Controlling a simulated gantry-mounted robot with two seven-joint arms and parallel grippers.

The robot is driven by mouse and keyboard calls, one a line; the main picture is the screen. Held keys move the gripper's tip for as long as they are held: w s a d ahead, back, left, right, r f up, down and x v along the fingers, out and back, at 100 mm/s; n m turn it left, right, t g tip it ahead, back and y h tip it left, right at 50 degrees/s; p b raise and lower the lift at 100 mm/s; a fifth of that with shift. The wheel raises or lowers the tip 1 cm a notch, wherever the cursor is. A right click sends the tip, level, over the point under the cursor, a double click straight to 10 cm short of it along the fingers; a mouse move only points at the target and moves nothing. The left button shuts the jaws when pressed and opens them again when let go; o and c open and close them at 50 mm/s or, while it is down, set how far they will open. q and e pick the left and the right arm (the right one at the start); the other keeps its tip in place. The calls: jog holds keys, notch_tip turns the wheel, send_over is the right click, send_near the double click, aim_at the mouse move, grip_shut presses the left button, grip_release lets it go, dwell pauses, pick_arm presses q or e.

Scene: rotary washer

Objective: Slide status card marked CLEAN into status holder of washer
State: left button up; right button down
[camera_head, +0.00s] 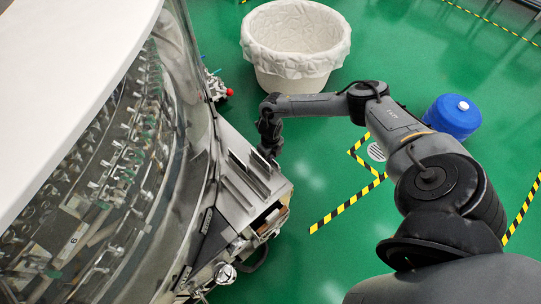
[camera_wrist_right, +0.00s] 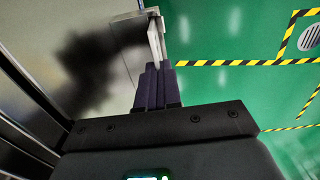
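My right gripper (camera_head: 269,150) reaches in from the right, over the outer edge of the metal shelf on the washer (camera_head: 120,150). In the right wrist view its dark fingers (camera_wrist_right: 158,88) are close together on a thin pale card (camera_wrist_right: 155,40), which sticks out past the fingertips. The card is seen nearly edge-on, so no marking can be read. Upright thin metal plates (camera_head: 246,177) stand on the shelf just below and left of the gripper; these look like the status holder. In the wrist view a grey metal surface lies left of the card. My left gripper is not in view.
A white lined bin (camera_head: 295,45) stands on the green floor behind the arm. A blue drum (camera_head: 453,116) is at the right. An open box-like end (camera_head: 268,219) and a round metal fitting (camera_head: 225,273) sit at the shelf's near corner.

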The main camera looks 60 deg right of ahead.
jog(key=shift+f, duration=0.1)
dwell(0.3)
jog(key=c, duration=1.2)
grip_release()
jog(key=shift+c, duration=0.2)
jog(key=o, duration=0.4)
